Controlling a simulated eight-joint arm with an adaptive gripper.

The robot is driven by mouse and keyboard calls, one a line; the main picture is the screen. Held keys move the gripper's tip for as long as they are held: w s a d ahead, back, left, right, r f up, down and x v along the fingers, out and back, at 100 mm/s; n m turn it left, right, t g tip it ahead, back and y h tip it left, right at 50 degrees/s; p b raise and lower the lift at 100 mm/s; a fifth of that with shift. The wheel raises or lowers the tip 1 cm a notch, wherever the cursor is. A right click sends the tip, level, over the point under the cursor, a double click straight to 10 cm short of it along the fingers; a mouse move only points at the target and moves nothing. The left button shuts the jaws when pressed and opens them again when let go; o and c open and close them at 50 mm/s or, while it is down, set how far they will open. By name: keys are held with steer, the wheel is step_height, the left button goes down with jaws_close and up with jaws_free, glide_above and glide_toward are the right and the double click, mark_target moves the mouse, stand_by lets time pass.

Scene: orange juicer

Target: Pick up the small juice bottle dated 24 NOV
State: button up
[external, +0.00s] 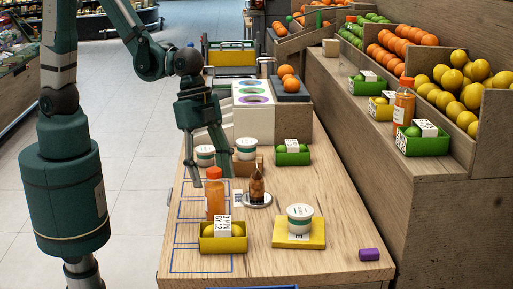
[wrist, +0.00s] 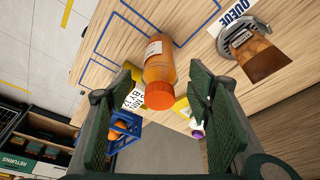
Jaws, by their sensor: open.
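In the wrist view the same bottle (wrist: 161,60) shows between my fingers, cap toward the camera, with a white label too small to read. My gripper (external: 212,172) is open and empty above the bottle, fingers pointing down; in the wrist view its two fingers (wrist: 152,92) are spread either side of it, apart from it. Another orange bottle (external: 404,102) stands on the shelf at right. No 24 NOV date is legible on either.
A white tub (external: 300,218) sits on a yellow tray. A purple item (external: 369,254) lies near the right edge.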

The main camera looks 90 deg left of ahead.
mark_target(215, 191)
steer(key=shift+f, duration=0.1)
stand_by(0.3)
steer(key=shift+b+x, duration=0.35)
steer(key=shift+x, duration=2.15)
steer(key=shift+c, duration=0.7)
steer(key=c, duration=1)
